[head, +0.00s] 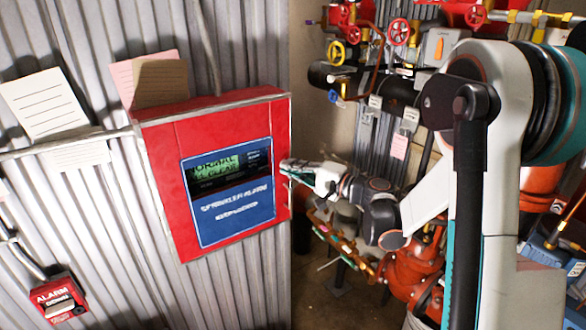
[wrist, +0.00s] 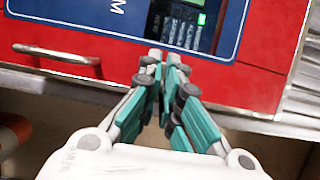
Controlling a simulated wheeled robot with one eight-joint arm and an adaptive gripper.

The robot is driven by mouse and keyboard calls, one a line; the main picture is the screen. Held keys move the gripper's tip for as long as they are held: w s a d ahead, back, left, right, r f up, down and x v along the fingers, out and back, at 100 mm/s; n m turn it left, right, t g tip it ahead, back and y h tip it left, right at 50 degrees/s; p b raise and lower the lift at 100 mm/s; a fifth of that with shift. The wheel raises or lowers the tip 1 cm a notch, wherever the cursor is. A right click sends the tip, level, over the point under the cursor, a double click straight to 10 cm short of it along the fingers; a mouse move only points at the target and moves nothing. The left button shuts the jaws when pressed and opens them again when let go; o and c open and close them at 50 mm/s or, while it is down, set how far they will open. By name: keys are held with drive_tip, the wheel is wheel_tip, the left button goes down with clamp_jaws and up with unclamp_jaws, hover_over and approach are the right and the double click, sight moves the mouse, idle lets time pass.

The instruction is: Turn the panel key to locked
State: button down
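The red alarm panel (head: 160,200) with a blue face (head: 225,215) and a green-lit display (head: 215,165) hangs on the corrugated wall in the head view. In the wrist view, its red body (wrist: 265,75) and the blue face (wrist: 60,12) fill the top. My gripper (head: 284,168) is at the panel's right edge in the head view. In the wrist view, the fingertips of my gripper (wrist: 165,60) are drawn close together in front of the panel, by the display's lower end. I see no key in either view; the fingers may hide it. I cannot tell whether they touch anything.
A metal handle (wrist: 56,54) is on the panel's side in the wrist view. A red alarm box (head: 58,298) is low on the left wall. Paper notes (head: 45,103) hang above a rail. Red pipes and valves (head: 398,32) crowd the right side.

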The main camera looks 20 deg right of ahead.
drive_tip(key=shift+s+a+r+n+g+h+p, duration=0.1)
drive_tip(key=shift+n+h+p, duration=0.25)
drive_tip(key=shift+n+h, duration=1.4)
drive_tip(key=shift+w+a+r+n+g+h+p, duration=0.1)
drive_tip(key=shift+n+h+p, duration=0.5)
drive_tip(key=shift+n, duration=2.1)
drive_tip(key=shift+s+a+r+n+g+h+p, duration=0.15)
drive_tip(key=shift+n+h, duration=1.3)
drive_tip(key=shift+n, duration=0.8)
drive_tip(key=shift+d, duration=0.1)
drive_tip(key=c, duration=1.8)
unclamp_jaws()
